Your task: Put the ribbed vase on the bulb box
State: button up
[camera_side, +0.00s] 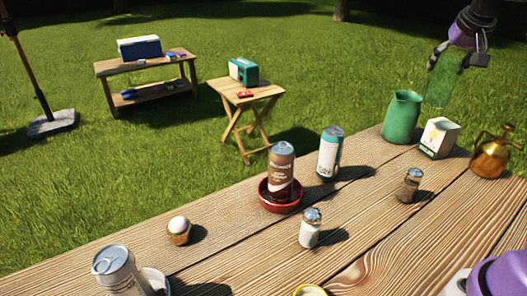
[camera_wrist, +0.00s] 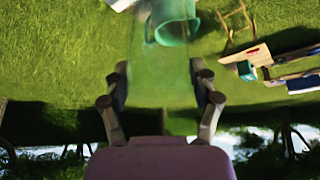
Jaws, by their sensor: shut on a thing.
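The ribbed vase (camera_side: 441,80) is translucent green glass. My gripper (camera_side: 466,52) is shut on it near its upper end and holds it in the air, slightly tilted. In the wrist view the vase (camera_wrist: 160,82) shows between my gripper's fingers (camera_wrist: 160,88), and the grass shows through it. The bulb box (camera_side: 439,138) is a small white carton with a green and yellow print, upright on the wooden table. In the side view the vase's lower end appears just above the box, with a gap; depth is hard to tell.
A green jug (camera_side: 402,117) stands close left of the box. A brass sprayer (camera_side: 491,152) stands to its right. A shaker (camera_side: 409,185) and a teal-white can (camera_side: 330,153) stand nearer. A brown can (camera_side: 281,172) stands in a red dish (camera_side: 265,197).

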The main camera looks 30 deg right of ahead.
jog(key=w+a+r, duration=0.2)
jog(key=a+r, duration=0.1)
jog(key=a, duration=0.2)
jog(key=s+d+f, duration=0.3)
jog(key=d+f, duration=0.6)
jog(key=d, duration=0.4)
jog(key=shift+s+f, duration=0.35)
jog(key=shift+s, duration=0.05)
jog(key=shift+f, duration=0.15)
jog(key=o, duration=1.4)
jog(key=shift+o, duration=0.2)
